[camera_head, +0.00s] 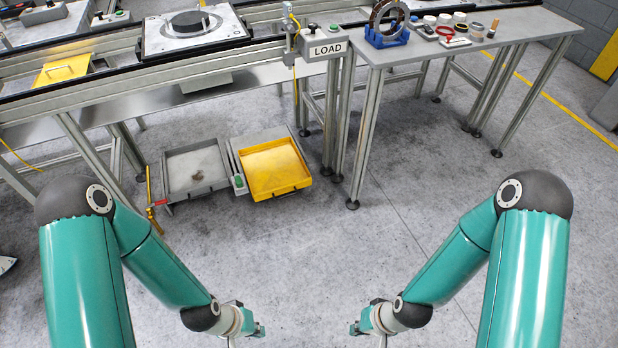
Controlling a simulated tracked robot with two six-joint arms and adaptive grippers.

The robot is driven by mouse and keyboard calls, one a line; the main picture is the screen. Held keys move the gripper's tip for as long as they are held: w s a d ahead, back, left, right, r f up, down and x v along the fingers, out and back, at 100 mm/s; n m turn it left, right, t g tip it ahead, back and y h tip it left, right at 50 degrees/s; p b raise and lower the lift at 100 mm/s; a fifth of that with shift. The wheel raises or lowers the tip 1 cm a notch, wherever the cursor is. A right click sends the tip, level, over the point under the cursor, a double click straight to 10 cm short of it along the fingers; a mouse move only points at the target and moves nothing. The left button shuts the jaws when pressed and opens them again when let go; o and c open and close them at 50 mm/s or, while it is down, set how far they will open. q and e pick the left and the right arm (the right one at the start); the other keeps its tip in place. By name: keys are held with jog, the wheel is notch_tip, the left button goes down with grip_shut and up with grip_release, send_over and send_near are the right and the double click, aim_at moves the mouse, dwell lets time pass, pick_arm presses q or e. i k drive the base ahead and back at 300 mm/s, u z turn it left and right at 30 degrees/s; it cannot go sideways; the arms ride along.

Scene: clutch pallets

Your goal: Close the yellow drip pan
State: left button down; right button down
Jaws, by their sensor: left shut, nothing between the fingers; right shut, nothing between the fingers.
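The yellow drip pan (272,171) is a shallow open tray on the floor, under the conveyor by the table. It stands pulled out toward me from a grey housing (236,160), with a dark handle on its front edge. My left gripper (258,331) is at the bottom of the view, shut and empty, well in front of the pan. My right gripper (355,329) is also at the bottom, to the right, shut and empty. Both are apart from the pan, and their fingertips are small in the view.
The conveyor frame (200,77) runs above. Legs of the LOAD table (369,125) stand to the right. The floor in front is clear.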

aim_at(273, 168)
jog(key=z, duration=0.25)
jog(key=i, duration=1.1)
jog(key=u, duration=0.45)
jog(key=i, duration=0.9)
jog(key=u, duration=0.8)
jog(key=k, duration=0.8)
jog(key=u, duration=0.25)
jog(key=i, duration=0.85)
jog(key=z, duration=0.1)
